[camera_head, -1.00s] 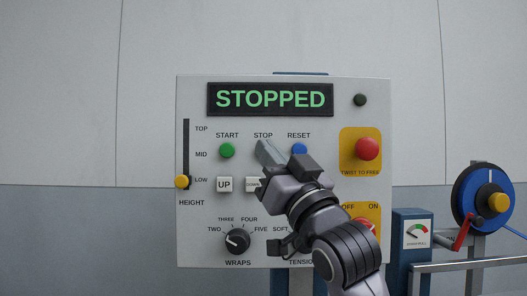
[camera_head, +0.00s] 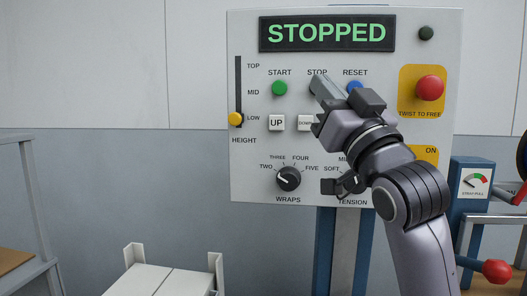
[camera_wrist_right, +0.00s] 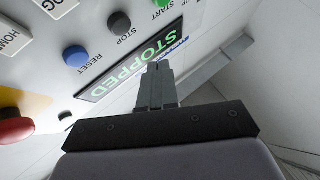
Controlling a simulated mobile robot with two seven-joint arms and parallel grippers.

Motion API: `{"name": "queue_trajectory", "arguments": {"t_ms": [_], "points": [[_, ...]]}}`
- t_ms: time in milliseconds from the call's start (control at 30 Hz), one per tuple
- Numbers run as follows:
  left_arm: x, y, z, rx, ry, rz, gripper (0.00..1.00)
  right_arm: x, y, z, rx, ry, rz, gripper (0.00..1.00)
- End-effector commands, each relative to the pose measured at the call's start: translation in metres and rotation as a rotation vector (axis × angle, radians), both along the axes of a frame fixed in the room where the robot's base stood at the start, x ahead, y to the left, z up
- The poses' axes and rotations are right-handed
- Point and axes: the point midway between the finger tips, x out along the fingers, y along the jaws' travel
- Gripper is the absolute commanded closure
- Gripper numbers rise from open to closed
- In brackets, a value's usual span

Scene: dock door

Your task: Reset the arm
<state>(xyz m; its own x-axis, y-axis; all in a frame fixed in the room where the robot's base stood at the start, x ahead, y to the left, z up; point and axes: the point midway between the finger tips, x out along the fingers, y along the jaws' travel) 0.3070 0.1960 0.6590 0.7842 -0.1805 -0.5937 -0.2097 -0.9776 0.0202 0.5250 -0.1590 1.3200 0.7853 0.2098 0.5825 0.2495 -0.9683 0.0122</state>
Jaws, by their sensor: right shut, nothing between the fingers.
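My right gripper (camera_head: 324,90) is in front of the control panel (camera_head: 245,180), its fingers together and empty. In the head view its fingertips cover the place just below the STOP label, so the stop button is hidden there. In the right wrist view the shut fingers (camera_wrist_right: 157,85) point toward the panel's display, and the dark stop button (camera_wrist_right: 119,22) and blue reset button (camera_wrist_right: 76,57) show clear of them. The blue reset button also shows partly behind the gripper in the head view (camera_head: 354,86). The display (camera_head: 327,33) reads STOPPED in green. My left gripper is not in view.
A red twist-to-free knob (camera_head: 430,89) sits on yellow at the panel's right. A green start button (camera_head: 280,88) and yellow height slider (camera_head: 235,119) are at left. A strap-pull gauge post (camera_head: 471,215) stands at right. White rollers or trays (camera_head: 155,282) are below left.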

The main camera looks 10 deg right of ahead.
Motion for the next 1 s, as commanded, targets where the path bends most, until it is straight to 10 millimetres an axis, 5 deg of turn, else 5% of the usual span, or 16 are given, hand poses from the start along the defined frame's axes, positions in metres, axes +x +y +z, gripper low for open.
{"name": "queue_trajectory", "arguments": {"t_ms": [167,333,533,767,1000], "points": [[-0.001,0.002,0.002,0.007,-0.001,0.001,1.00,0.022,-0.003,-0.047,-0.011,0.094,-0.012,1.00],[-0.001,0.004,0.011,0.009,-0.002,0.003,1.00,0.045,-0.009,-0.136,-0.037,0.256,-0.032,1.00],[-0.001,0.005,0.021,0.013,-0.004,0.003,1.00,0.046,-0.016,-0.247,-0.073,0.446,-0.050,1.00],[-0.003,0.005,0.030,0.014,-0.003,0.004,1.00,0.012,-0.024,-0.373,-0.122,0.671,-0.064,1.00],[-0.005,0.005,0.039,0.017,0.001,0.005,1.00,-0.064,-0.032,-0.489,-0.183,0.905,-0.066,1.00]]}}
